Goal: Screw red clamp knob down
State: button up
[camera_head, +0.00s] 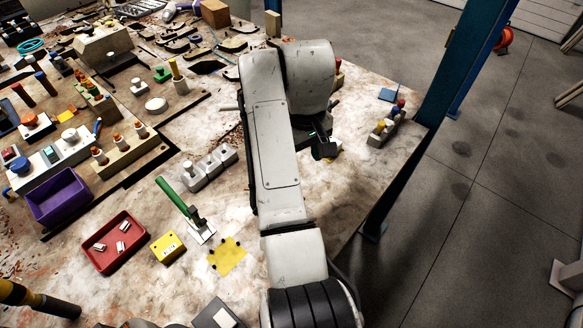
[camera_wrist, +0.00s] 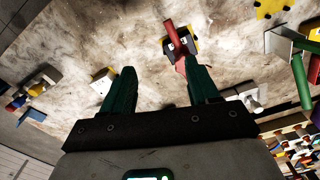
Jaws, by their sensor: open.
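A small clamp-like piece with a red upright part (camera_wrist: 171,36), a dark block and a yellow patch stands on the worktable in the wrist view. I take the red part for the clamp knob. A second red part reaches down toward my right-hand finger; I cannot tell whether they touch. My gripper (camera_wrist: 158,67) has its two green fingers spread wide, with bare tabletop between them. In the head view my arm hides most of this spot; only my dark gripper (camera_head: 323,147) and a bit of yellow show.
A green-handled clamp (camera_head: 180,203), a yellow plate (camera_head: 228,256), a yellow box (camera_head: 167,247) and a red tray (camera_head: 114,242) lie to the left. A block with coloured knobs (camera_head: 385,128) stands near the table's right edge. A blue post (camera_head: 440,85) rises beyond that edge.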

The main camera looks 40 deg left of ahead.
jog(key=s+a+r+n, duration=0.1)
jog(key=s+a+r, duration=0.1)
jog(key=a+r, duration=0.25)
notch_tip(320, 180, down, 11)
jog(key=shift+a+p, duration=0.15)
jog(key=shift+p, duration=0.55)
jog(key=c, duration=0.9)
jog(key=shift+m+p, duration=0.4)
jog(key=shift+m, duration=1.7)
jog(key=shift+w, duration=0.1)
jog(key=o, duration=0.9)
